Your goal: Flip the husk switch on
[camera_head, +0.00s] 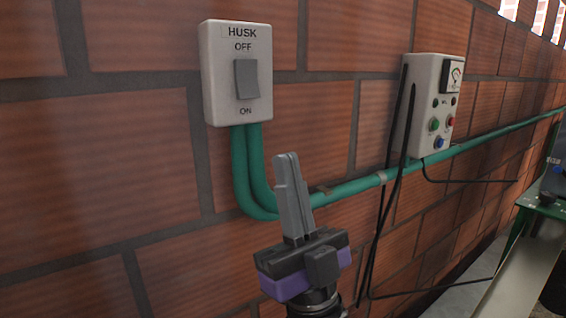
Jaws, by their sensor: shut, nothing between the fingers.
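The husk switch box (211,105) is a white box on the brick wall, marked HUSK, with OFF at the top and ON at the bottom. Its grey rocker (246,79) sits in the middle between the two labels; I cannot tell for sure which way it is tilted. My gripper (286,160) is below and to the right of the switch box, pointing up. Its grey fingers are together, with nothing between them. It appears apart from the rocker and hides part of the green conduit behind it.
Green conduit (350,188) runs from the switch box down and along the wall to the right. A second white box (423,75) with a gauge and coloured buttons hangs to the right, with black cables (383,225) below. Green machinery (546,195) stands at the right edge. The wall left of the switch is bare.

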